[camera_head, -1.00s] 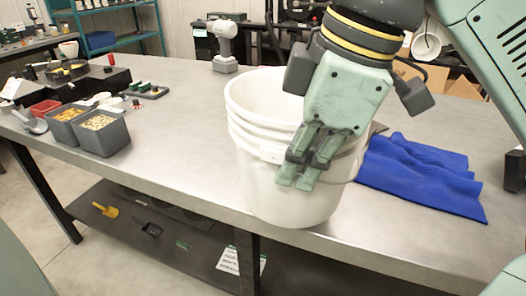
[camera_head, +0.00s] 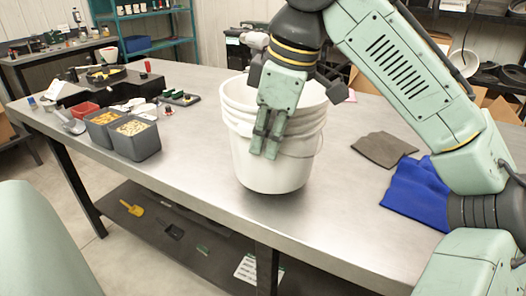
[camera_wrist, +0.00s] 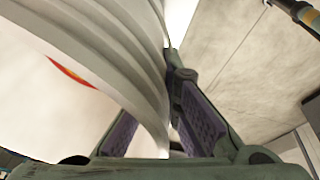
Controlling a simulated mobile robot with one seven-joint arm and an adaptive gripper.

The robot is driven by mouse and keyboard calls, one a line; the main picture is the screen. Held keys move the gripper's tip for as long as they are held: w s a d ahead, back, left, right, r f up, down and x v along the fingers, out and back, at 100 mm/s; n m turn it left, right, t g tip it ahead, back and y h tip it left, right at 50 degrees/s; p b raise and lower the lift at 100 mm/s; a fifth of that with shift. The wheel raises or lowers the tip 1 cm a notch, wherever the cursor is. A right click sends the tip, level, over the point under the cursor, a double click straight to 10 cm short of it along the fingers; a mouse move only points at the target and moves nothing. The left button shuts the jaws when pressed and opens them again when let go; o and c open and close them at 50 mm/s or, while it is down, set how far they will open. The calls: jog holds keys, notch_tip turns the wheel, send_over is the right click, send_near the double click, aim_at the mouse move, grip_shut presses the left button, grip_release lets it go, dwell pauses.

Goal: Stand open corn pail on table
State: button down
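The white open pail (camera_head: 272,165) is upright at the middle of the table (camera_head: 350,205), with ribbed bands below its rim and a thin wire handle on its right side. A dark shadow lies at its base; I cannot tell for sure whether it touches the table. My gripper (camera_head: 263,148) points down at the pail's near side, fingers close together. In the wrist view the pail's ribbed grey-white wall (camera_wrist: 115,60) runs down between my fingers (camera_wrist: 160,135), which seem shut on it. The pail's contents are hidden.
Grey bins of corn (camera_head: 135,140) stand on the left of the table, near a red tray (camera_head: 83,110) and a scoop (camera_head: 70,122). A brown mat (camera_head: 384,149) and a blue cloth (camera_head: 415,192) lie on the right. Bare table lies between pail and cloth.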

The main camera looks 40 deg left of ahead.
aim_at(263, 164)
jog(key=shift+w+a+f, duration=0.15)
jog(key=shift+w+a, duration=0.05)
jog(key=shift+a, duration=0.4)
jog(key=shift+f, duration=1.75)
jog(key=c, duration=1.8)
grip_release()
jog(key=p+v, duration=0.1)
jog(key=v, duration=1.1)
